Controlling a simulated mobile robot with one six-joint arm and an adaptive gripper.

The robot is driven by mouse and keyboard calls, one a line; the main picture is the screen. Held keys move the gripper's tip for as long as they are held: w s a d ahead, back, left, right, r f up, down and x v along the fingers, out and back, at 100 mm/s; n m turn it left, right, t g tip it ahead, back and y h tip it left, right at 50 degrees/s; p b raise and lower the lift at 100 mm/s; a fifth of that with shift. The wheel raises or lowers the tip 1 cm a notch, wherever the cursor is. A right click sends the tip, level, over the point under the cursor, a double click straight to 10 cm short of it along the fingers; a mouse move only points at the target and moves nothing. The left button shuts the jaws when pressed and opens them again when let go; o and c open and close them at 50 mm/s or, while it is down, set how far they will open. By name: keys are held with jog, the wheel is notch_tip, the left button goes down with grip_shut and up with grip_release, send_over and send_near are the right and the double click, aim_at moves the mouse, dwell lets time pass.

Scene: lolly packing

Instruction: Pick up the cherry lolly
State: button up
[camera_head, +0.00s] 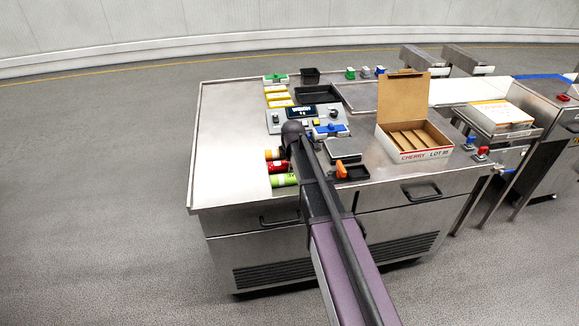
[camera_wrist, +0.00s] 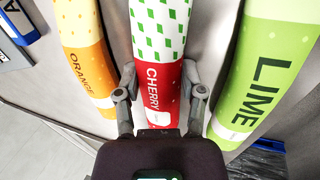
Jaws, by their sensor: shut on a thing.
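The cherry lolly (camera_wrist: 160,40) is a tube with a white top with green diamonds and a red lower part marked CHERRY. My gripper (camera_wrist: 160,88) has one finger on each side of its red part and is shut on it. The orange lolly (camera_wrist: 83,45) lies to its left and the lime lolly (camera_wrist: 262,70) to its right, both apart from the fingers. In the head view the cherry lolly (camera_head: 276,167) shows red between the other two, partly hidden by my arm. I cannot tell whether it is off the surface.
The lollies are on a steel bench (camera_head: 228,140), whose left side is clear. An open cardboard box marked CHERRY (camera_head: 425,155) stands to the right. A control panel (camera_head: 280,120), a black tray (camera_head: 317,94) and a grey plate (camera_head: 343,150) are nearby.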

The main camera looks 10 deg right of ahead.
jog(key=shift+r, duration=0.1)
notch_tip(320, 180, up, 10)
jog(key=p, duration=1)
